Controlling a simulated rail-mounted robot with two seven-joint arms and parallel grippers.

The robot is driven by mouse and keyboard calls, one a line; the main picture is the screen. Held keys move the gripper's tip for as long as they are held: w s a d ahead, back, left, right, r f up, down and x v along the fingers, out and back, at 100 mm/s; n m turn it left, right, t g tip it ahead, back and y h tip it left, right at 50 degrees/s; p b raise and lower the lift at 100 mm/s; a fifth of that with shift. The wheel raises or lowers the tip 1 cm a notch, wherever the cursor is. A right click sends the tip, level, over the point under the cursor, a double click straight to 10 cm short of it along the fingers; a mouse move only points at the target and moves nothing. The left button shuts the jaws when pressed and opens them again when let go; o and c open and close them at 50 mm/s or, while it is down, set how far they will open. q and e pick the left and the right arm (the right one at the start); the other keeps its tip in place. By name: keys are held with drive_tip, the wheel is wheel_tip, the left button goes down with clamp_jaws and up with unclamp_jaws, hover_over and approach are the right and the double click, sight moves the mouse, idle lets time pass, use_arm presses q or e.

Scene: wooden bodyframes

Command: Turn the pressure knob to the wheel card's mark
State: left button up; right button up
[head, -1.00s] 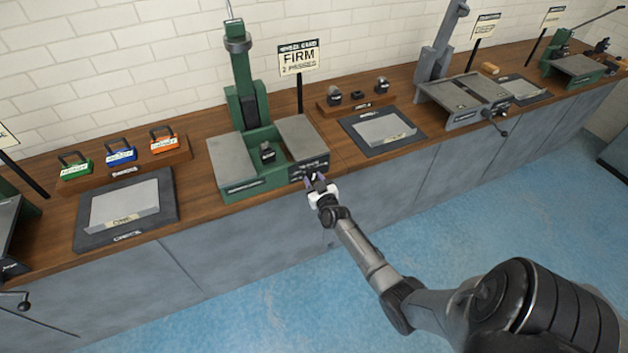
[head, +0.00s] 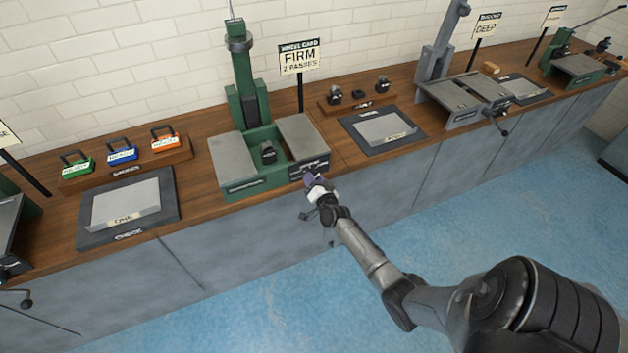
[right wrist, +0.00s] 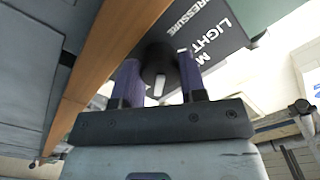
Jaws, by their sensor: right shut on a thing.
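The wheel card (head: 299,57) stands on a post behind the green machine (head: 243,177) and reads "FIRM, 2 PASSES". The black pressure knob (right wrist: 158,62) is on the machine's front right face, beside a dark plate (right wrist: 215,35) with "PRESSURE", "LIGHT" and a partly hidden "M..." on it. My right gripper (right wrist: 157,85) is shut on the knob, one purple finger on each side. A white pointer line shows on the knob between the fingers. In the head view my right gripper (head: 316,184) hides most of the knob. My left gripper is not in view.
A dark mat with a grey tray (head: 385,129) lies right of the machine. Another mat and tray (head: 125,205) lie left, below a rack of green, blue and orange blocks (head: 123,155). A grey machine (head: 470,100) stands farther right. The blue floor in front is open.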

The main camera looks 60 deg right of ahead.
drive_tip(key=shift+m, duration=0.5)
drive_tip(key=o, duration=0.9)
drive_tip(key=shift+p+v, duration=1.4)
drive_tip(key=shift+v, duration=5.5)
